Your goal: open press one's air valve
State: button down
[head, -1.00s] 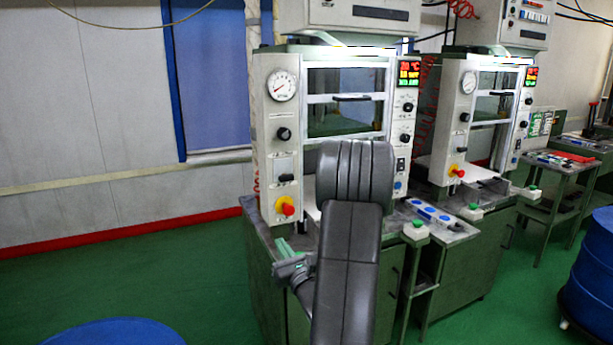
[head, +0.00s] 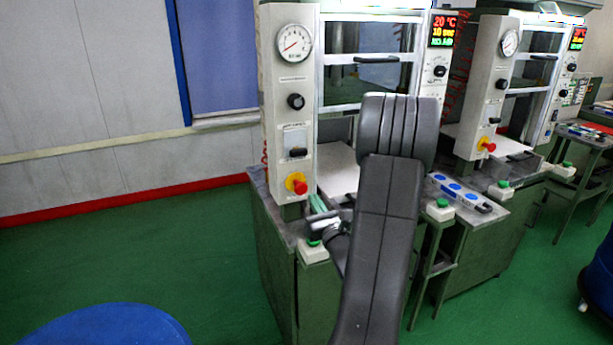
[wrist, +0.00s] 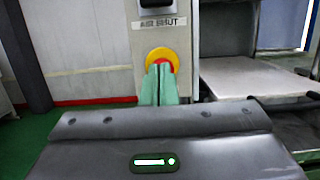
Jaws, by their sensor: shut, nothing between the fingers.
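The air valve (head: 297,153) is a black lever on a light plate, low on the near press's left column (head: 284,100). In the wrist view only the bottom of its dark part (wrist: 158,3) shows, above a label (wrist: 158,24) that seems to read AIR SHUT. My gripper (head: 315,196) has green fingers, shut and empty. It is below the valve, in front of the column near the red stop button. In the wrist view the fingertips (wrist: 159,67) overlap the red and yellow button; I cannot tell whether they touch it.
The red stop button (head: 297,184) on its yellow ring sits just below the valve. A black knob (head: 296,101) and gauge (head: 294,43) are above. A green-topped button box (head: 313,250) stands on the bench below. A second press (head: 480,90) is at right; green floor is open at left.

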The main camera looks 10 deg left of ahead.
aim_at(304, 153)
jog(key=w+a+r+p, duration=0.1)
jog(key=w+r, duration=0.1)
jog(key=w+a+r+p, duration=0.1)
jog(key=w+a+r, duration=0.1)
jog(key=w, duration=0.1)
jog(key=w+a+r+p, duration=0.1)
jog(key=w+a+r, duration=0.1)
jog(key=w, duration=0.1)
jog(key=shift+a+r+p, duration=0.2)
jog(key=shift+p, duration=0.2)
notch_tip(304, 153, up, 5)
jog(key=shift+s+f+p, duration=0.1)
jog(key=shift+p, duration=0.5)
jog(key=shift+d+f, duration=0.1)
jog(key=shift+s+d+f, duration=0.15)
jog(key=shift+s+d, duration=0.05)
jog(key=shift+s, duration=0.05)
jog(key=b+v, duration=0.3)
jog(key=v, duration=1)
